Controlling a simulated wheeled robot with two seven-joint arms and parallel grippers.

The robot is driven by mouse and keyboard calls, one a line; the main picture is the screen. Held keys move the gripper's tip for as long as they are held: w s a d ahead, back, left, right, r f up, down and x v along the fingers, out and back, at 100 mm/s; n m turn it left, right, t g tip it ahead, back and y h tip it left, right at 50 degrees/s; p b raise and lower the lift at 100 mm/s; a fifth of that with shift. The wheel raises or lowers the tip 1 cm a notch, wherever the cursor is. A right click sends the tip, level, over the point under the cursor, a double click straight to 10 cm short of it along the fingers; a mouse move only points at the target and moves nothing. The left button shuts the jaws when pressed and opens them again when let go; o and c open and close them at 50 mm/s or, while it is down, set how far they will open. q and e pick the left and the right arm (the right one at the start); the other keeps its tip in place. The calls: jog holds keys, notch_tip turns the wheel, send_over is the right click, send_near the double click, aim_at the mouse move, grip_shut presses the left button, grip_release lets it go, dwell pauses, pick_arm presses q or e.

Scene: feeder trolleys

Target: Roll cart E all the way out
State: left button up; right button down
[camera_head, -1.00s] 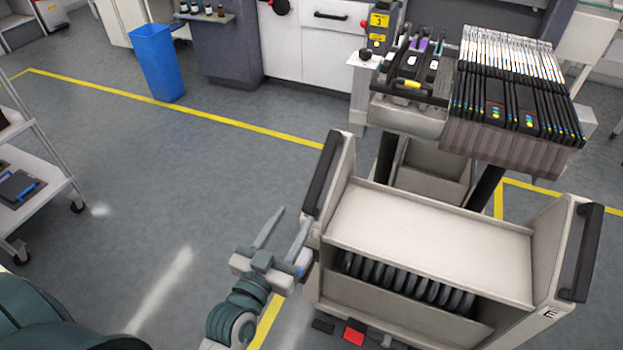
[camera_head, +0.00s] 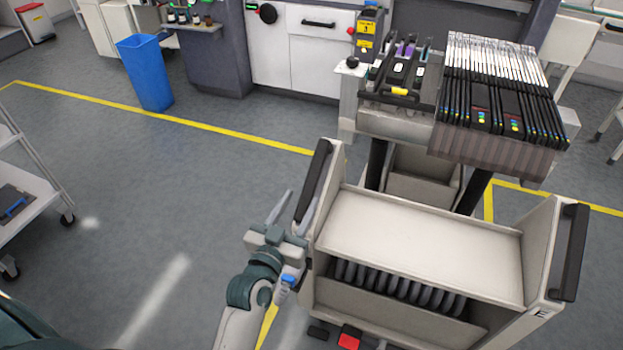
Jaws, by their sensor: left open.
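Cart E (camera_head: 430,230) is a pale cart with a flat top shelf, a row of dark round reels in the slot below, and a letter E on its right end. It stands in front of the feeder machine. It has a black handle on its left end (camera_head: 313,182) and another on its right end (camera_head: 570,253). My left gripper (camera_head: 291,214) is open beside the left end. Its fingers point up toward the lower part of the left handle; one finger is partly hidden, and I cannot tell whether it touches. My right gripper is not in view.
A red pedal (camera_head: 349,337) sits at the cart's foot. A feeder unit (camera_head: 400,122) with black cassettes stands behind the cart. A white trolley (camera_head: 35,195) is at the left edge, a blue bin (camera_head: 146,75) farther back. The grey floor between is clear.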

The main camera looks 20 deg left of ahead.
aim_at(310, 183)
pick_arm(q)
jog(key=w, duration=0.8)
jog(key=shift+w+d, duration=0.1)
jog(key=shift+w, duration=0.2)
grip_shut()
